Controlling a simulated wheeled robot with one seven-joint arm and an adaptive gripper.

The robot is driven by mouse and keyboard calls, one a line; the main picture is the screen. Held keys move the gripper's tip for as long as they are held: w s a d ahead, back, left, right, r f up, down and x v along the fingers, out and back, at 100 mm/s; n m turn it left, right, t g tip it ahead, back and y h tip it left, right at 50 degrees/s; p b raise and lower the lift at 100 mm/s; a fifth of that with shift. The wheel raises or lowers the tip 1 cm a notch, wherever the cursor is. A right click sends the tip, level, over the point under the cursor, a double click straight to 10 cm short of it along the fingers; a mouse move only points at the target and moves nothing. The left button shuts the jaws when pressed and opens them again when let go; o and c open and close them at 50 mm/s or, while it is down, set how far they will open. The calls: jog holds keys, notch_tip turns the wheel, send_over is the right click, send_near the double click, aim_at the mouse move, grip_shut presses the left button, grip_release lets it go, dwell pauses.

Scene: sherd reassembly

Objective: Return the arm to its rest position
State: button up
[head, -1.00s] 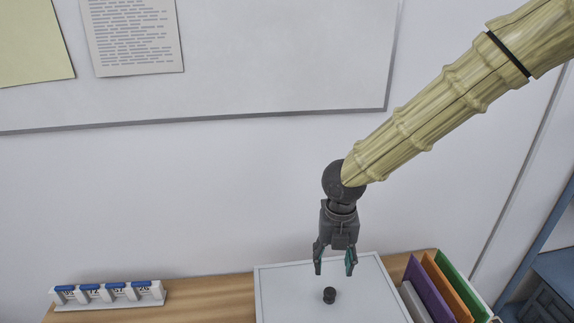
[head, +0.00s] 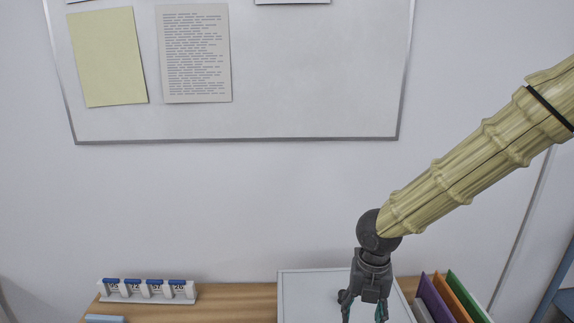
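My gripper (head: 363,313) hangs from the arm at the lower right of the head view, fingers pointing down. Its two dark fingers, with teal pads, are spread apart, and nothing shows between them. The fingertips are at the bottom edge of the picture, in front of a pale grey tray or board (head: 303,296) on the wooden table. My arm, in a ribbed yellowish cover, reaches in from the right edge.
The wooden table (head: 235,303) carries a flip-number rack (head: 147,291) at left and a light blue item (head: 105,319) at the bottom edge. Upright coloured folders (head: 452,297) stand right of the tray. A whiteboard (head: 310,80) hangs behind. The wall space left of my arm is clear.

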jog(key=s+a+f+m+y+b, duration=0.1)
jog(key=s+f+m, duration=0.4)
jog(key=f, duration=0.4)
jog(key=s+a+f+m+g+y+b, duration=0.1)
jog(key=s+f+m, duration=0.2)
jog(key=f+m, duration=0.5)
jog(key=s+a+f+m+y+b, duration=0.15)
jog(key=s+f+m, duration=0.3)
jog(key=f, duration=0.55)
jog(key=s+d+f+m+h, duration=0.2)
jog(key=s+d+f+m, duration=0.2)
jog(key=s+f+m, duration=0.2)
jog(key=s+d+f+m+t+h+b, duration=0.1)
jog(key=s+d+f+m, duration=0.4)
jog(key=m, duration=0.5)
notch_tip(320, 180, down, 3)
jog(key=shift+s+d+h, duration=0.15)
jog(key=shift+s+h, duration=0.2)
jog(key=shift+s, duration=0.75)
